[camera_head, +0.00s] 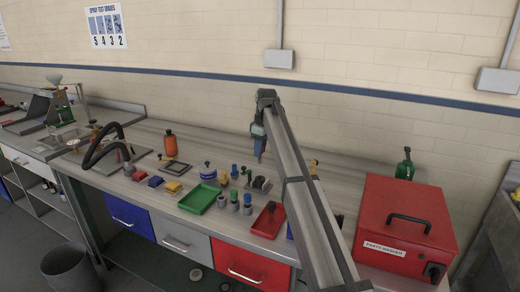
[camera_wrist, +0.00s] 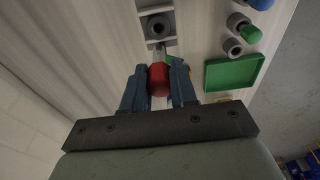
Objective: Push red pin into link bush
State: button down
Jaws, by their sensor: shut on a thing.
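A red pin (camera_wrist: 158,78) shows in the wrist view between the two blue fingers of my gripper (camera_wrist: 159,86), which is shut on its red head. The pin's pale shank points away from my gripper, toward a grey link (camera_wrist: 140,4). The link has a round, dark-holed bush (camera_wrist: 158,26). The shank end appears close to the link's near edge; I cannot tell its height or whether they touch. In the head view my gripper (camera_head: 259,150) points down above the small link fixture (camera_head: 261,185). The pin cannot be made out there.
A green tray (camera_head: 188,202) and a red tray (camera_head: 255,230) lie near the bench's front edge. Several coloured pins and grey bushes stand between them. A red parts washer (camera_head: 395,205) stands to the right. An orange bottle (camera_head: 170,146) stands to the left.

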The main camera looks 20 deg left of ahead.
aim_at(260, 163)
jog(key=shift+f, duration=0.1)
jog(key=shift+f, duration=2.8)
jog(key=shift+f, duration=2.2)
jog(key=c, duration=0.8)
grip_release()
jog(key=shift+r, duration=0.1)
notch_tip(260, 163, up, 14)
jog(key=d, duration=0.1)
jog(key=shift+d+f, duration=0.25)
jog(key=shift+d, duration=0.1)
